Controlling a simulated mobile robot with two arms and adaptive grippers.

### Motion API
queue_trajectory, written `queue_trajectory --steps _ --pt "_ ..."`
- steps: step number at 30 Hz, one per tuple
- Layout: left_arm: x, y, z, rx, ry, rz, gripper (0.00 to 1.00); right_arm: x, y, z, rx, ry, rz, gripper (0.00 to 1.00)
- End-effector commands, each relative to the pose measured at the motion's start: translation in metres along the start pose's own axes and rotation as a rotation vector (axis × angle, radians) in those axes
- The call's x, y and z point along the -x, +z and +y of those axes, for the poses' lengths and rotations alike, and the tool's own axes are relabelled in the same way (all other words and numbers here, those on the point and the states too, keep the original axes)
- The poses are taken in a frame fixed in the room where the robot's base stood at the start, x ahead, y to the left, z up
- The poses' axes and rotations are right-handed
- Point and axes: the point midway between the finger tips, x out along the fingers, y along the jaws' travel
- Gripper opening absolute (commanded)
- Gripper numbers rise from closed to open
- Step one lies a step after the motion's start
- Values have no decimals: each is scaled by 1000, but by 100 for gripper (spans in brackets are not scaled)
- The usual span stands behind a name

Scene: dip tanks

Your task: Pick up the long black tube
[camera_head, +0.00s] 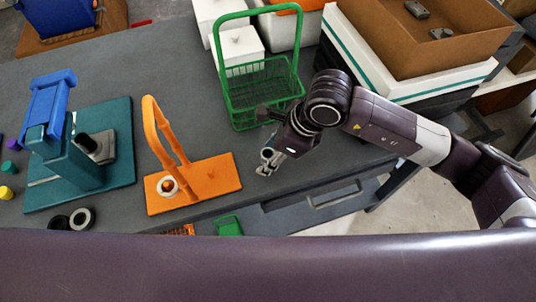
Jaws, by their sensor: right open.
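A black tube-like piece with a pale ring-shaped end (80,218) lies by the front edge of the teal base, at the lower left; a darker round part sits beside it, and I cannot tell if they are one piece. A short black cylinder (87,143) is set against a grey block on the teal stand (65,160). I cannot tell which is the long black tube. My right gripper (266,163) is open and empty, above the table's front edge, between the orange stand and the green basket, well right of both black pieces. My left gripper is not in view.
An orange stand with a tall loop handle (205,182) stands between my right gripper and the black pieces. A green wire basket (262,92) is behind the gripper. White boxes (240,48) and a brown tray (425,35) are at the back. The grey table (165,75) is clear behind the orange stand.

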Motion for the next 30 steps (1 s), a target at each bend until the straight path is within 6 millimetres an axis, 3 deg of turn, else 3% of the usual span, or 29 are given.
queue_trajectory --steps 10,22,30 --pt "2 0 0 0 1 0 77 -11 0 0 2 0 -1 46" --pt "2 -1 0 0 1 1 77 -10 0 0 1 0 -1 2" --pt "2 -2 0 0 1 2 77 -10 1 0 2 -1 -3 0"
